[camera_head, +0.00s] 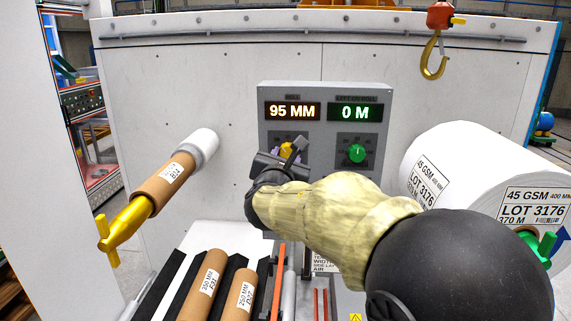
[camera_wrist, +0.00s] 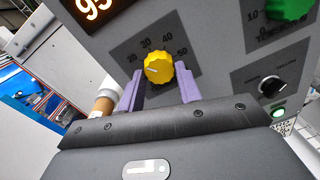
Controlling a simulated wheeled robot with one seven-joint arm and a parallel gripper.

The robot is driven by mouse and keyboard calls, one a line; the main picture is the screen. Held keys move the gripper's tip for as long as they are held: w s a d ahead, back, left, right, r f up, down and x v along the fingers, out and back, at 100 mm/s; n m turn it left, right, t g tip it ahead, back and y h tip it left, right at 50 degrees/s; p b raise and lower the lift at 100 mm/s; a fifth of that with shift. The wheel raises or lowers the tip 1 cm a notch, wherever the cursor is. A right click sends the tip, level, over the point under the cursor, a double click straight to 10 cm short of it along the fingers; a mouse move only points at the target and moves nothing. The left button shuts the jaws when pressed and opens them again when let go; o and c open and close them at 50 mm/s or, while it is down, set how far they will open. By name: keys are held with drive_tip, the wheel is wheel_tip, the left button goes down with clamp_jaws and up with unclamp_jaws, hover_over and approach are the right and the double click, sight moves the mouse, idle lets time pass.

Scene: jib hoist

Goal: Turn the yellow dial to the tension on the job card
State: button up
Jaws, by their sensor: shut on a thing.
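The yellow dial (camera_head: 287,149) sits on the grey control panel (camera_head: 268,95), left of a green dial (camera_head: 357,153). In the wrist view the yellow dial (camera_wrist: 158,67) has a printed scale around it with 30, 40 and 50 legible. In the head view my gripper (camera_head: 284,160) partly covers the dial. A printed sheet (camera_head: 325,262) below is mostly hidden by my arm; I cannot tell whether it is the job card.
The panel displays read 95 MM (camera_head: 292,111) and 0 M (camera_head: 348,111). A brown core (camera_head: 165,182) sticks out at left. More cores (camera_head: 204,285) lie on a rack below. A small black knob (camera_wrist: 272,86) is nearby.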

drive_tip(key=m+b, duration=0.2)
drive_tip(key=b, duration=0.2)
drive_tip(key=m+b, duration=0.2)
drive_tip(key=b, duration=0.2)
drive_tip(key=shift+f+m, duration=0.2)
drive_tip(key=shift+m, duration=0.1)
drive_tip(key=m+b, duration=0.3)
drive_tip(key=shift+r, duration=0.25)
drive_tip(key=shift+r+b, duration=0.1)
drive_tip(key=shift+b, duration=0.2)
drive_tip(key=o, duration=1)
drive_tip(key=s+b, duration=0.1)
drive_tip(key=s, duration=0.4)
drive_tip(key=s+a+b, duration=0.1)
drive_tip(key=s+b, duration=0.1)
drive_tip(key=s, duration=0.4)
drive_tip(key=s+b, duration=0.1)
drive_tip(key=s, duration=0.5)
drive_tip(key=shift+s+a+r, duration=0.15)
drive_tip(key=shift+r, duration=0.15)
